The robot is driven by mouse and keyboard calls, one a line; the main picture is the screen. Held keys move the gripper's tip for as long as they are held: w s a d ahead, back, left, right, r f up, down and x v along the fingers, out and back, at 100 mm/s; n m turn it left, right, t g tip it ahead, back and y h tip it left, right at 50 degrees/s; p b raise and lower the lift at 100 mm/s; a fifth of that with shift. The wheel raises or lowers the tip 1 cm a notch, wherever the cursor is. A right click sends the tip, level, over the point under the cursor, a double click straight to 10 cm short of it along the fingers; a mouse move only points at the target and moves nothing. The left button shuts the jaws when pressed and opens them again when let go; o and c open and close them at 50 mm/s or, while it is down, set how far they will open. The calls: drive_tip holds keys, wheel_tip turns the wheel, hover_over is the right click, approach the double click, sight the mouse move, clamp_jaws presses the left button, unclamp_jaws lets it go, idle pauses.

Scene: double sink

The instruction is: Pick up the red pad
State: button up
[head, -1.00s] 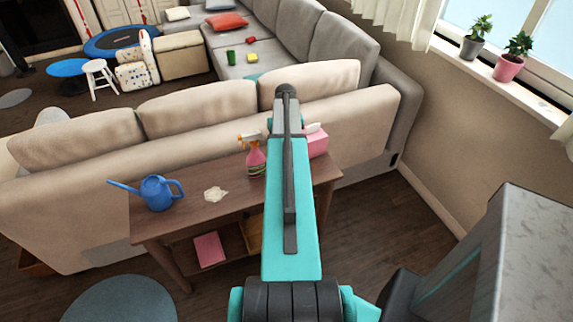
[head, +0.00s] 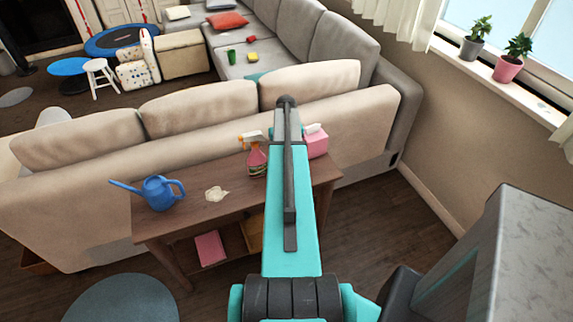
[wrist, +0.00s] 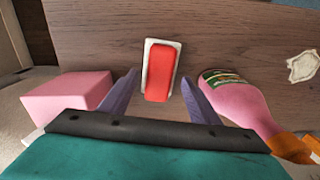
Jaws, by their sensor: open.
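The red pad (wrist: 160,72) lies on a pale, white-edged base on the wooden table (wrist: 100,40), near the top middle of the wrist view. My gripper (wrist: 159,80) is open, its two purple fingers apart, one on each side of the pad in the picture. No contact with the pad shows, and the height of the fingers above the table is hard to tell. In the head view my arm covers the pad and the fingers.
A pink tissue box (wrist: 65,97) stands left of my fingers and a pink spray bottle (wrist: 237,100) close on the right. A crumpled pale cloth (head: 217,194) and a blue watering can (head: 160,192) are further along the table. The beige sofa (head: 200,108) backs it.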

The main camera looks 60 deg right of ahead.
drive_tip(key=shift+f+p, duration=0.5)
drive_tip(key=shift+f, duration=1.15)
drive_tip(key=shift+c, duration=0.2)
drive_tip(key=c, duration=1.1)
